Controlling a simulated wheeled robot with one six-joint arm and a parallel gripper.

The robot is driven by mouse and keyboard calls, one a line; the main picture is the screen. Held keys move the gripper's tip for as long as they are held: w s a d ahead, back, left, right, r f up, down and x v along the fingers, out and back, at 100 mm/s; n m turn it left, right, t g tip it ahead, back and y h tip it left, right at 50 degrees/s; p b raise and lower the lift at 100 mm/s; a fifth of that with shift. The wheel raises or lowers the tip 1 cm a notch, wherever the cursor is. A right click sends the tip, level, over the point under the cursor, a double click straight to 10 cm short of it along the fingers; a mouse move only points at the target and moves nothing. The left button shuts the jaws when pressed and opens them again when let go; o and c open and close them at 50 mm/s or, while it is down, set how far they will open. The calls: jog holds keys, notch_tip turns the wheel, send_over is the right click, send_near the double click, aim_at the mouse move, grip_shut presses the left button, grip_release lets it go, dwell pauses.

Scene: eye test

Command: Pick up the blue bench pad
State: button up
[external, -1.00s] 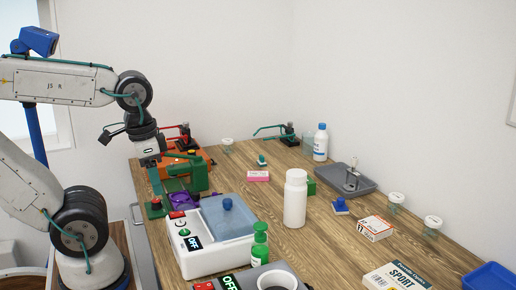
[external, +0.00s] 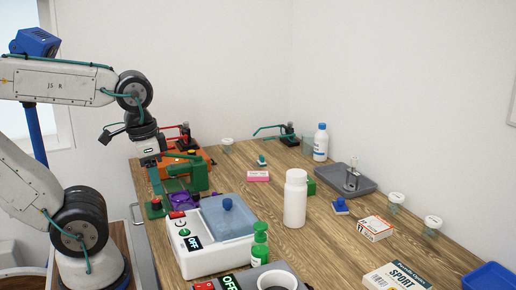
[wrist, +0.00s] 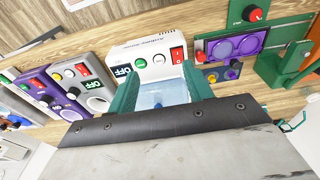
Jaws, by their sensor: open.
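I cannot make out a flat blue bench pad for certain. A small blue piece (external: 340,206) with a raised top lies on the table right of the white bottle, and whether it is the pad is unclear. My gripper (external: 152,174) hangs over the far left part of the table, near the green device, well away from that piece. In the wrist view my gripper (wrist: 160,85) has its two teal fingers apart. The pale blue lid of the white water bath shows between them, with nothing held.
The white water bath (external: 190,258) stands at the table's front left, with a green bottle (external: 260,246) beside it. A white bottle (external: 295,200) stands mid-table. A grey tray (external: 366,186) and a blue bin (external: 488,277) are to the right. Bare wood (external: 330,245) lies front centre.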

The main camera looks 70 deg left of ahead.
jog(key=o, duration=0.3)
